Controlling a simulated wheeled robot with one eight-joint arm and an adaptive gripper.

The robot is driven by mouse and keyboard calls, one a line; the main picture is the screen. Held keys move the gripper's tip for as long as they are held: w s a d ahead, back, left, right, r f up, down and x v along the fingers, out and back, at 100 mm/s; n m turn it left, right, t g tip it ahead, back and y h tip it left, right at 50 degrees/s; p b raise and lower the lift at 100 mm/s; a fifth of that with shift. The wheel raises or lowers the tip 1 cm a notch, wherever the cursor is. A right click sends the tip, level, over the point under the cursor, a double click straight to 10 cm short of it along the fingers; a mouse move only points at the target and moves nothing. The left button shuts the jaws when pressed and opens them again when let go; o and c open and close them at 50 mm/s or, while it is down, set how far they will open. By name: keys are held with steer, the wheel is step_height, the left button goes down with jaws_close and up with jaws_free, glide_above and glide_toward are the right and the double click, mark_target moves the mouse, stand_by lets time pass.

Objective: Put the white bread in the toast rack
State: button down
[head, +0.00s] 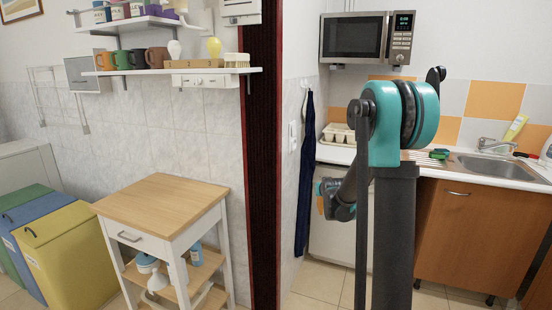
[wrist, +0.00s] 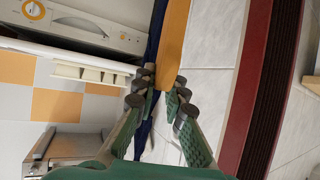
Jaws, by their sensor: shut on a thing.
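My gripper (wrist: 162,82) is shut on a long, flat orange-tan thing (wrist: 173,42), which sticks out beyond the fingertips in the wrist view. It may be the bread seen from its crust edge; no white face shows. In the head view my gripper (head: 324,197) hangs in front of the white cabinet below the counter, with a small orange patch of the held thing (head: 320,206) at its tip. A cream slotted rack (head: 338,132), apparently the toast rack, stands on the counter above and behind my gripper. It also shows in the wrist view (wrist: 88,72), left of the fingers.
A dark blue cloth (head: 305,180) hangs on the wall left of my gripper. A dark red door frame (head: 262,150) stands further left. The sink (head: 495,168) and green items (head: 438,154) are to the right. A wooden-topped trolley (head: 160,192) stands at left.

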steer(key=s+f, duration=0.3)
steer(key=s, duration=0.4)
steer(key=s+f, duration=0.4)
steer(key=s, duration=0.4)
steer(key=shift+s, duration=0.2)
steer(key=shift+f, duration=0.1)
